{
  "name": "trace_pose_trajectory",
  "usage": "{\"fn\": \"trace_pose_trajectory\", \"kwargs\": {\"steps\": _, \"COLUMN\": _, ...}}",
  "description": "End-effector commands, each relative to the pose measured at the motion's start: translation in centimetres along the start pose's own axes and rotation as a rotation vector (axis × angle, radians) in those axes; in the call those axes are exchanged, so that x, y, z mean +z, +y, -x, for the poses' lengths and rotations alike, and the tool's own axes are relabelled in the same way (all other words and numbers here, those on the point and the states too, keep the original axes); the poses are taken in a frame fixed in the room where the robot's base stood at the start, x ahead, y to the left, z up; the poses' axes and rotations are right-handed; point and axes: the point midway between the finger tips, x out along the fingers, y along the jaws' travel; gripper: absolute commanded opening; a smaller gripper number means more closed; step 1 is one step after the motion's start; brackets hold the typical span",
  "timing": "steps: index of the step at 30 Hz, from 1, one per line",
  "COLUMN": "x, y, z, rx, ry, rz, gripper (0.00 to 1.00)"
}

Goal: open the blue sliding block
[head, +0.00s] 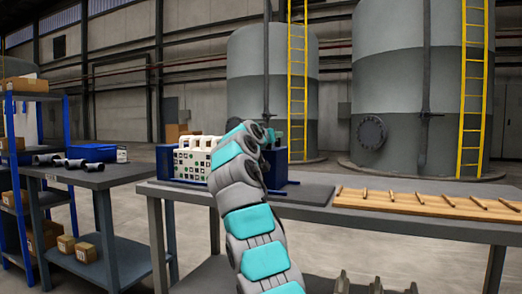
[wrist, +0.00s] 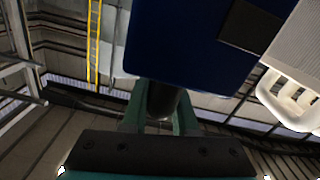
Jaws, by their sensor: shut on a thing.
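The blue sliding block (wrist: 185,45) fills the upper middle of the wrist view, with a dark square patch on its face. A dark round handle (wrist: 162,98) sticks out from its near edge. My gripper (wrist: 160,118) has its two teal fingers on either side of this handle and is shut on it. In the head view, a blue part of the press (head: 273,166) shows behind my arm on the table. My arm hides most of the block and the handle there, and the fingers are barely visible.
White press plates (head: 195,160) with dark markings stand left of my arm; a white plate handle (wrist: 293,103) shows at the wrist view's right. A wooden rack (head: 430,205) with several rods lies to the right on the table. A side table (head: 95,178) holds dark pipe fittings.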

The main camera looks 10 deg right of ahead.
Motion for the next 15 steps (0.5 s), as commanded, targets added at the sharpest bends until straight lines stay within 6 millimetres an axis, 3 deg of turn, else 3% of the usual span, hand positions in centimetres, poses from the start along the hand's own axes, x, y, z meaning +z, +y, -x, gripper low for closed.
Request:
{"fn": "trace_pose_trajectory", "kwargs": {"steps": 6, "x": 0.5, "y": 2.1, "z": 0.0, "rx": 0.002, "ry": 0.001, "rz": -0.001, "gripper": 0.0}}
{"fn": "trace_pose_trajectory", "kwargs": {"steps": 15, "x": 0.3, "y": 2.2, "z": 0.0, "rx": 0.001, "ry": 0.001, "rz": -0.001, "gripper": 0.0}}
